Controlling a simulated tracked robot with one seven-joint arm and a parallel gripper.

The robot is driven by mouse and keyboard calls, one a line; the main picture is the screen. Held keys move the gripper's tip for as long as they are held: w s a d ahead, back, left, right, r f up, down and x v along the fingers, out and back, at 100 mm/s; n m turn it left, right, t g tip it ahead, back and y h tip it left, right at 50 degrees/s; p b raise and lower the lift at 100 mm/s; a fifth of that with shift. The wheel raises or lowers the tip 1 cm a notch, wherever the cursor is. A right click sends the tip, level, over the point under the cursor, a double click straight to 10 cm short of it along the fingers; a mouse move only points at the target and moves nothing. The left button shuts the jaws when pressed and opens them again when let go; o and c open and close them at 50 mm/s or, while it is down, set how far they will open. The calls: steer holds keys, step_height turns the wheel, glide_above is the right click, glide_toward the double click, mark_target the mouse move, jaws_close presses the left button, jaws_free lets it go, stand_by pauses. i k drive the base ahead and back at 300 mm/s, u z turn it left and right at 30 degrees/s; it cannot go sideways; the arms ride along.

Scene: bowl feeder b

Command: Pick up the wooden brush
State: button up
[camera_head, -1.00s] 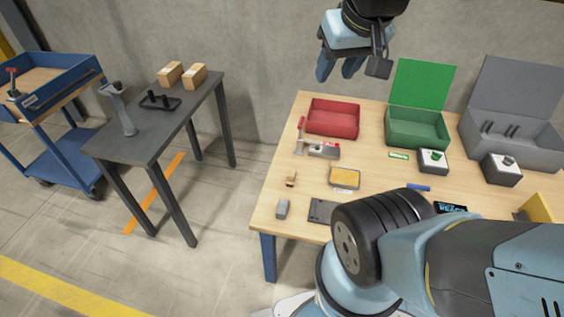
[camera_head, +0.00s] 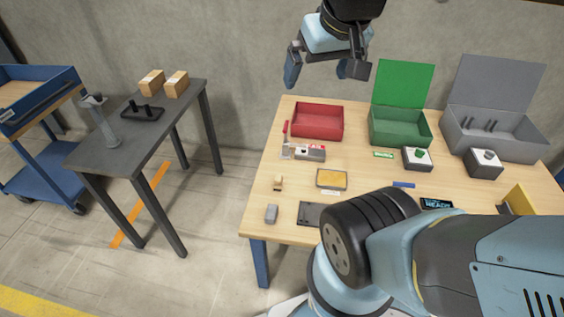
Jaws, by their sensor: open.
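A small wooden item (camera_head: 278,183), likely the wooden brush, sits near the left edge of the light wooden table (camera_head: 262,214). It is too small here to make out bristles or handle. My gripper (camera_head: 321,78) is high in the picture, well above the table and apart from everything. Its two fingers are spread wide with nothing between them. In the picture it is above the red bin, far from the small wooden item.
A red bin (camera_head: 317,121), green lidded box (camera_head: 400,127) and grey lidded box (camera_head: 493,133) line the table's back. A red-handled tool (camera_head: 285,139), yellow-topped block (camera_head: 331,179) and grey block (camera_head: 271,214) lie nearby. A dark side table (camera_head: 123,142) stands left.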

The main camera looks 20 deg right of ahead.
mark_target(278, 179)
steer(key=z, duration=0.55)
steer(key=k, duration=1.2)
steer(key=u, duration=0.75)
steer(key=i, duration=1.05)
steer(key=z, duration=0.05)
